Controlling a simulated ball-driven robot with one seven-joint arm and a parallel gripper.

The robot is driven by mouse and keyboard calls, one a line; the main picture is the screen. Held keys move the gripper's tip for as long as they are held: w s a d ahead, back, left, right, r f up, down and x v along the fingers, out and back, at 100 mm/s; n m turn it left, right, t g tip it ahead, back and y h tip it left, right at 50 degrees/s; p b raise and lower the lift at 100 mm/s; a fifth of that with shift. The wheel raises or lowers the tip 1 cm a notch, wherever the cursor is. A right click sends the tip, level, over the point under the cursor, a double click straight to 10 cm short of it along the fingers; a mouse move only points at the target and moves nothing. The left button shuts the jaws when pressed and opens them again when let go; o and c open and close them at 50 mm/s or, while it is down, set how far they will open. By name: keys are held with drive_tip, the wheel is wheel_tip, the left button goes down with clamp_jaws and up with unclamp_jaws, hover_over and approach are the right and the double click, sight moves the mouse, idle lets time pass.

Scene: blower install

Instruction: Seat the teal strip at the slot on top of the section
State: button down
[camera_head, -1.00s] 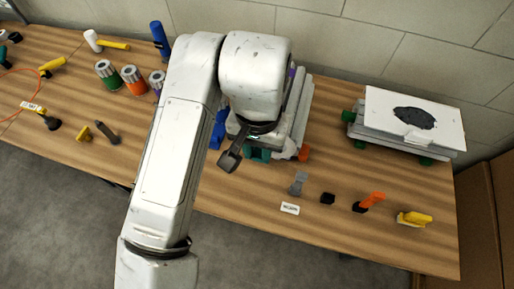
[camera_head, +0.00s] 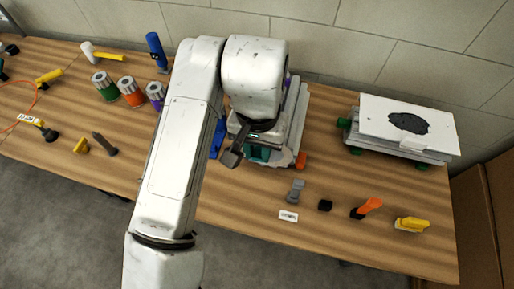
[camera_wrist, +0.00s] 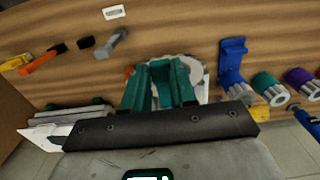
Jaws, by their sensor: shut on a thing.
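Teal parts stand up in front of a pale grey round shape on the section (camera_wrist: 196,68). In the head view a teal part (camera_head: 258,153) shows just below my wrist, at the front of the grey section (camera_head: 294,125). My arm hides much of the section and the fingertips there. The slot is hidden, and I cannot tell whether the strip touches it.
A blue bracket (camera_head: 217,138) stands close left of the section. Green (camera_head: 104,88), orange (camera_head: 131,93) and purple (camera_head: 156,93) cylinders stand farther left. A white-topped unit (camera_head: 408,124) sits at the right. Small parts, including a grey one (camera_head: 296,190), lie along the front right.

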drive_tip(key=shift+w+d+p, duration=0.25)
drive_tip(key=shift+w+d, duration=0.1)
drive_tip(key=shift+w, duration=0.55)
drive_tip(key=shift+w+d+p, duration=0.2)
drive_tip(key=shift+w+d, duration=0.15)
drive_tip(key=shift+w, duration=0.5)
drive_tip(key=c, duration=0.8)
unclamp_jaws()
drive_tip(key=shift+r, duration=0.1)
wheel_tip(320, 180, up, 11)
drive_tip(key=shift+w+f, duration=0.15)
drive_tip(key=shift+f, duration=0.1)
